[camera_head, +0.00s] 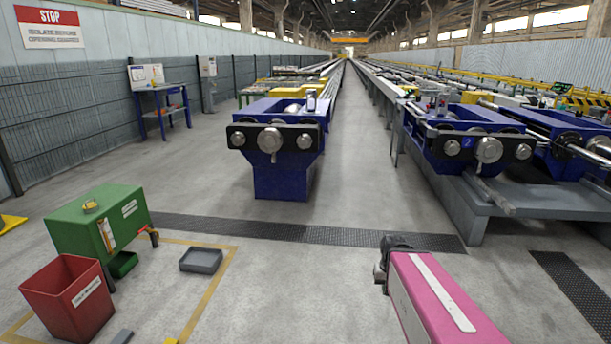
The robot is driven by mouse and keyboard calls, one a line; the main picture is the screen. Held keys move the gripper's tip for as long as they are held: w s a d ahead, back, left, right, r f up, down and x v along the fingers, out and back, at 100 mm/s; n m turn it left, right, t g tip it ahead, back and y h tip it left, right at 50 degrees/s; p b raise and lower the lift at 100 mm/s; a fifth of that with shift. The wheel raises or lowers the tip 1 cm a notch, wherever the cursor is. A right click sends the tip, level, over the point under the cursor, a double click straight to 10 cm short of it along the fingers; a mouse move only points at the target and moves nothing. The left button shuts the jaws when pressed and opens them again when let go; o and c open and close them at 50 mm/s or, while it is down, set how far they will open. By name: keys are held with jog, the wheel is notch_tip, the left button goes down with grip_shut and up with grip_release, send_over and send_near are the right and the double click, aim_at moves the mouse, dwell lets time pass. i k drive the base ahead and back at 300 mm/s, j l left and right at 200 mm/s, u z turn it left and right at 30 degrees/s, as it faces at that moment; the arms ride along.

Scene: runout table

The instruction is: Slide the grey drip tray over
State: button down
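The grey drip tray (201,260) is a shallow, empty-looking rectangular tray on the concrete floor, left of the middle in the head view. It lies inside the yellow floor line, to the right of and apart from the green tank (100,224). A small green tray (123,264) sits below the tank. My pink arm reaches in from the lower right. Its dark end, with my gripper (383,272), is well to the right of the grey tray; the fingers cannot be made out.
A red bin (68,298) stands in front of the tank. A small grey piece (122,336) and a yellow piece (170,341) are at the bottom edge. Blue roller machines (284,165) stand farther back. The floor between the tray and my arm is clear.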

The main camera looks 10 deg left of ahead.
aim_at(199, 260)
jog(key=i+j, duration=0.2)
jog(key=i, duration=0.15)
jog(key=i+j, duration=0.2)
jog(key=i, duration=0.2)
jog(key=i+j, duration=0.2)
jog(key=i, duration=0.15)
jog(key=i+j, duration=0.1)
jog(key=j, duration=0.7)
jog(key=i+j, duration=0.15)
jog(key=j, duration=0.25)
jog(key=i+j+u, duration=0.1)
jog(key=j, duration=0.3)
